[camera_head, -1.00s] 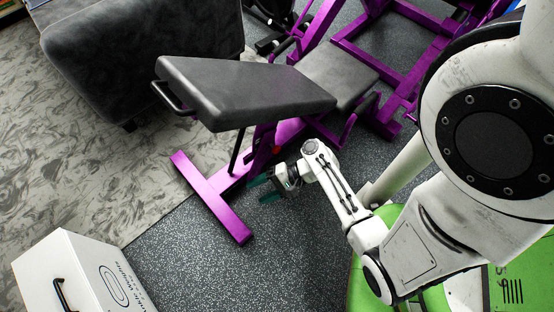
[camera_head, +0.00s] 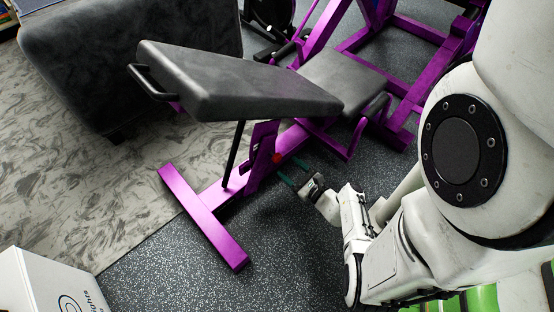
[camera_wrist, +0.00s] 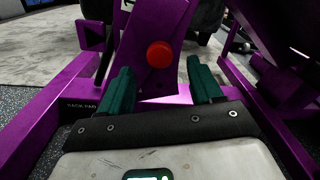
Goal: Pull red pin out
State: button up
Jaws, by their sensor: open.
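The red pin (camera_head: 277,158) is a round red knob on the purple upright bracket under the bench's padded backrest. In the wrist view the red pin (camera_wrist: 160,54) shows a little beyond the fingertips, between the two fingers' lines. My gripper (camera_head: 294,171) is just to the right of the bracket in the head view, with its green fingers pointing toward the pin. In the wrist view my gripper (camera_wrist: 162,82) has its fingers wide apart with nothing between them. It appears not to touch the pin.
The purple bench frame (camera_head: 204,213) spreads around the pin, and the black backrest (camera_head: 235,85) overhangs it. A grey sofa-like seat (camera_head: 125,60) stands behind on the left. A white box (camera_head: 40,285) stands at the lower left. The speckled floor (camera_head: 290,250) in front is clear.

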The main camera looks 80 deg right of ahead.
aim_at(279, 159)
jog(key=b+x, duration=0.1)
jog(key=x, duration=0.6)
jog(key=shift+b, duration=0.3)
jog(key=shift+c, duration=0.2)
grip_shut()
